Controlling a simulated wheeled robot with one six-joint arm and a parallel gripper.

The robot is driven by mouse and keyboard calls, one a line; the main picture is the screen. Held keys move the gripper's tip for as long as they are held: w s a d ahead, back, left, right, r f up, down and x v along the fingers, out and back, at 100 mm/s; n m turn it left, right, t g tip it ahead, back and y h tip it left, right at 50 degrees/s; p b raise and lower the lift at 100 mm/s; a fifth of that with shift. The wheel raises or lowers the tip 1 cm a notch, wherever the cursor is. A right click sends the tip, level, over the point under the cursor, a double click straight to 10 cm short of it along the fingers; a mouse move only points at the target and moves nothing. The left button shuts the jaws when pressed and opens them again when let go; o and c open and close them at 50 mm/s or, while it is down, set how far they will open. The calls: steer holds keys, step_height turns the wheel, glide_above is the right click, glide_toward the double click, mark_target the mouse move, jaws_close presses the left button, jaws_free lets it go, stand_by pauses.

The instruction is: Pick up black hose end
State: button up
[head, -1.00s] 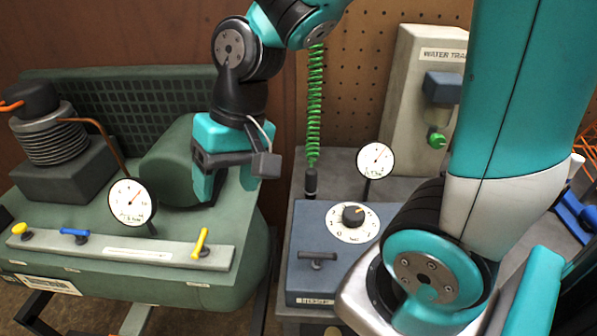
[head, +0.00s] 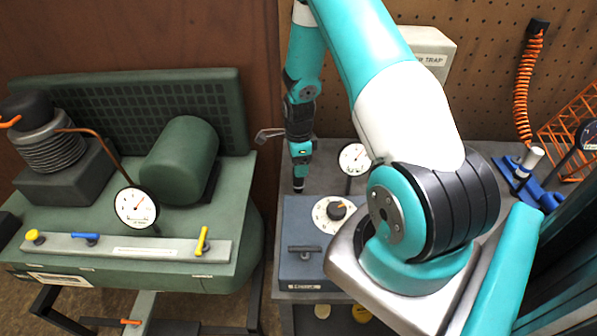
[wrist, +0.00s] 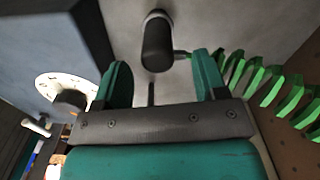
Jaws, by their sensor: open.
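The black hose end (head: 298,186) stands upright at the back edge of the blue-grey box, just below my gripper (head: 301,158) in the head view. In the wrist view the hose end (wrist: 157,45) is a dark cylinder seen in the gap between the two teal fingers of my gripper (wrist: 162,72). The fingers are apart and neither visibly touches it. The green coiled hose (wrist: 265,85) runs past the right finger in the wrist view; in the head view my arm hides it.
The blue-grey box (head: 305,270) with a white dial (head: 334,213) lies in front. A round gauge (head: 354,158) stands close on the right. An orange coiled hose (head: 525,85) hangs on the pegboard at right.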

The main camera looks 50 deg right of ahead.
steer(key=shift+a+f+p, duration=0.15)
steer(key=shift+f+p, duration=0.55)
steer(key=shift+f, duration=1.4)
steer(key=c, duration=1.1)
steer(key=shift+o, duration=0.2)
steer(key=shift+r, duration=0.15)
